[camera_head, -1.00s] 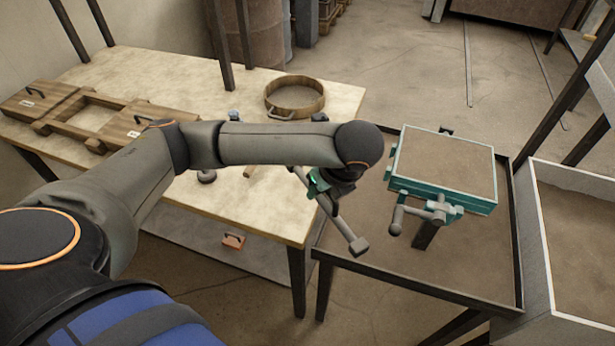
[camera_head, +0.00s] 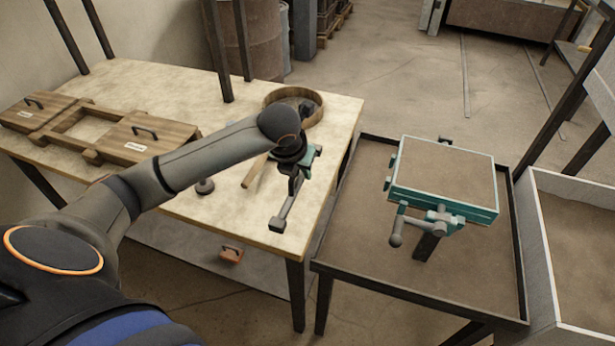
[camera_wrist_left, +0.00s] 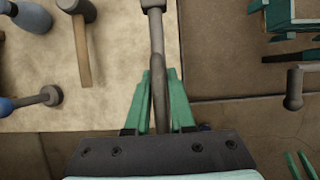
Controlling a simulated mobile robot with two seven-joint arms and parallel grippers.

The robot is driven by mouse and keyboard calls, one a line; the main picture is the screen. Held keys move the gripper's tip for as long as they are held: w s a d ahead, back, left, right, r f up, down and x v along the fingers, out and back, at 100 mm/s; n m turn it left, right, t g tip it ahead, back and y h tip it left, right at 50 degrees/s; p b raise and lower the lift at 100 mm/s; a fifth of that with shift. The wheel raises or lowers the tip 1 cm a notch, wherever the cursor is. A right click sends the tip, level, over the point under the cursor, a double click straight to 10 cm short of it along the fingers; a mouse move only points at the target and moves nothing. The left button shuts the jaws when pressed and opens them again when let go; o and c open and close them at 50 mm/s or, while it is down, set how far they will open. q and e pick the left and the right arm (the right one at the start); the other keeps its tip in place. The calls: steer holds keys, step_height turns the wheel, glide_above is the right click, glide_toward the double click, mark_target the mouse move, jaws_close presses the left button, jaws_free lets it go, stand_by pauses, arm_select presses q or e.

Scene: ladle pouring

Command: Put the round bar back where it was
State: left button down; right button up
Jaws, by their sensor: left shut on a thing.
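My left gripper (camera_head: 297,172) is shut on a grey metal bar (camera_head: 287,205) with a block-shaped end, over the front right corner of the wooden-topped table. The left wrist view shows the round shaft (camera_wrist_left: 157,35) running up from between the green fingers (camera_wrist_left: 160,105). The shaft's end block is cut off by the top edge there. The arm hides part of the bar in the head view; I cannot tell whether it touches the table. Two green prongs (camera_wrist_left: 302,166), which look like my right gripper's fingers, show at the lower right of the left wrist view; their opening is unclear.
A wooden-handled mallet (camera_wrist_left: 82,50) lies on the table (camera_head: 230,222) left of the gripper. A round sieve (camera_head: 318,98) and wooden pattern boards (camera_head: 135,148) stand farther back. A green-framed sand flask (camera_head: 445,178) is to the right, above a dark-rimmed tray (camera_head: 350,262).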

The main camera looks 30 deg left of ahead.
arm_select(q)
steer(key=w, duration=0.1)
steer(key=w+a+f, duration=0.1)
steer(key=w, duration=0.1)
steer(key=w+a+f, duration=0.1)
steer(key=shift+w, duration=0.3)
glide_above(308, 184)
step_height(308, 184, down, 6)
steer(key=shift+r+b, duration=0.15)
steer(key=shift+b, duration=0.25)
steer(key=shift+w+a+f, duration=0.1)
steer(key=shift+f, duration=1.5)
steer(key=c, duration=0.8)
jaws_free()
steer(key=shift+o, duration=0.2)
